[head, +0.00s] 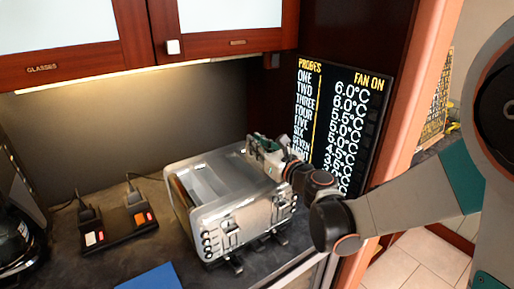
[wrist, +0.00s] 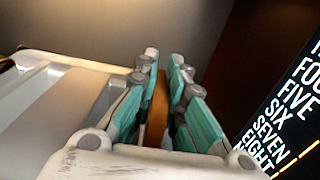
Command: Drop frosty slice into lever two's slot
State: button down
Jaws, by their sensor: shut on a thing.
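A silver toaster (head: 222,212) stands on the dark counter, with long slots (head: 205,178) in its top. Black levers (head: 236,265) stick out low on its front; I cannot read any number on them. My gripper (head: 262,146) is over the toaster's far right end. In the wrist view its teal fingers (wrist: 158,105) are shut on a thin brown slice (wrist: 157,112), held on edge. The toaster's pale metal top (wrist: 65,105) lies to the left there. The slice's lower part is hidden, so I cannot tell whether it is inside a slot. No frost shows on it.
A black display board (head: 340,125) with temperature readings stands close behind my gripper on the right. A power strip (head: 120,232) with plugs and a blue cloth-like sheet (head: 150,277) lie left of the toaster. Wooden cabinets (head: 90,45) hang above.

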jog(key=shift+f+b, duration=0.3)
jog(key=shift+s+f, duration=0.1)
jog(key=shift+s+f+b, duration=0.1)
jog(key=shift+f+b, duration=0.05)
jog(key=shift+b, duration=0.15)
